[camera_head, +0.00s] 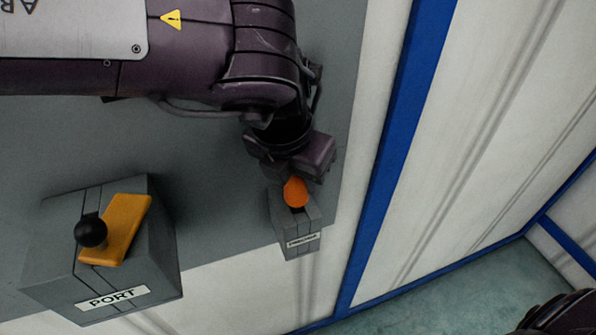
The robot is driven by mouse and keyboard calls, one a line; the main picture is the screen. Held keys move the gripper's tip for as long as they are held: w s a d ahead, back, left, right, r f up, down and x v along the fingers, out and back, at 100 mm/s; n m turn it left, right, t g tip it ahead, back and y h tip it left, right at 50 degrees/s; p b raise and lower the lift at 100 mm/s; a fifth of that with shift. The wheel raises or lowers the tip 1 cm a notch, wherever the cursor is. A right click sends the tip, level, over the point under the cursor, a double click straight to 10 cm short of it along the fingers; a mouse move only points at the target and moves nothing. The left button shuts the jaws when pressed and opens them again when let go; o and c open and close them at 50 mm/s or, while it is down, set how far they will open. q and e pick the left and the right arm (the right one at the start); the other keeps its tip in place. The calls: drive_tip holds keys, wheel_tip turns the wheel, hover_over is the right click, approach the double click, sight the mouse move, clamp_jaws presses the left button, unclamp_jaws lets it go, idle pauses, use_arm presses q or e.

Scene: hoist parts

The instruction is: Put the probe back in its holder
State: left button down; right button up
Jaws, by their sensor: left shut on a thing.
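My left gripper (291,157) comes in from the upper left and is shut on the orange probe (295,192). The probe's rounded orange end shows just past the fingers; the rest of it is hidden by the gripper. The grey holder (299,239), a small block with a white label, sits on the grey panel directly below. The orange end overlaps the holder's top in this view. I cannot tell how deep the probe sits in it. A dark part at the lower right corner may be my right arm; its gripper is not visible.
A larger grey box (152,262) labelled PORT, with a yellow lever (121,228) and a black knob (90,231), stands at the lower left on the panel (215,215). A blue-framed white wall (480,150) runs along the right. The floor below right is clear.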

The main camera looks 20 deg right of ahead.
use_arm(q)
drive_tip(key=shift+f, duration=0.25)
drive_tip(key=c, duration=0.9)
unclamp_jaws()
drive_tip(key=shift+o, duration=0.2)
drive_tip(key=b+v, duration=0.2)
drive_tip(key=v, duration=0.5)
drive_tip(key=shift+s+a+r, duration=0.1)
drive_tip(key=shift+a+r, duration=0.05)
drive_tip(key=shift+r, duration=0.25)
